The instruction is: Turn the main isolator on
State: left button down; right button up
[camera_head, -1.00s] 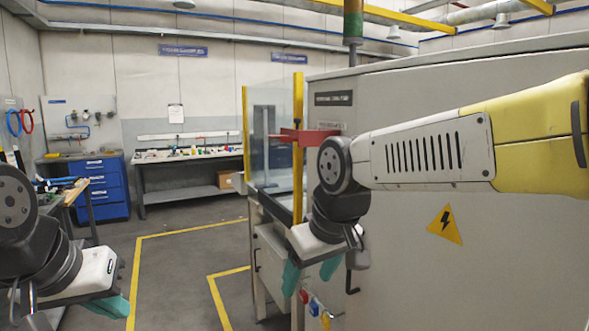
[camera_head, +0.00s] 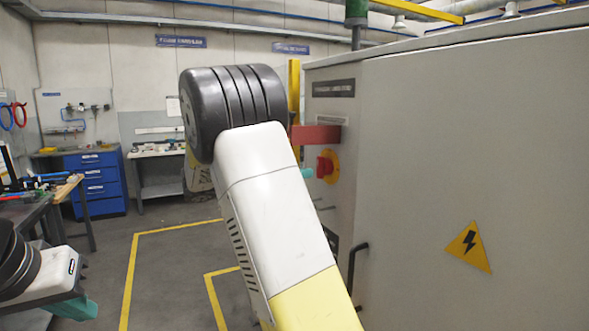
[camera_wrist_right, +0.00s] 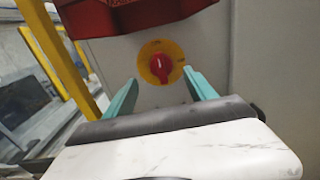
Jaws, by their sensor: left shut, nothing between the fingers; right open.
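The main isolator is a red rotary knob on a round yellow plate (camera_head: 333,168), on the narrow face of the grey cabinet. In the right wrist view the knob (camera_wrist_right: 160,65) is ahead, between and beyond my teal fingertips; its handle looks roughly upright, and the plate's markings are too small to read. My right gripper (camera_wrist_right: 160,78) is open and empty, with one finger to each side of the knob; I cannot tell whether they touch it. In the head view my right arm hides most of that gripper. My left gripper (camera_head: 75,308) is shut and empty at lower left.
A red box (camera_head: 316,135) juts from the cabinet just above the isolator, close over my right gripper. The grey cabinet (camera_head: 420,120) fills the right side, with a black handle (camera_head: 353,265) low on it. A workbench (camera_head: 40,208) stands at left. Yellow-lined floor is clear between.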

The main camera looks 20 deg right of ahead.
aim_at(318, 168)
jog(key=d, duration=0.7)
jog(key=shift+w, duration=0.2)
jog(key=c, duration=1.4)
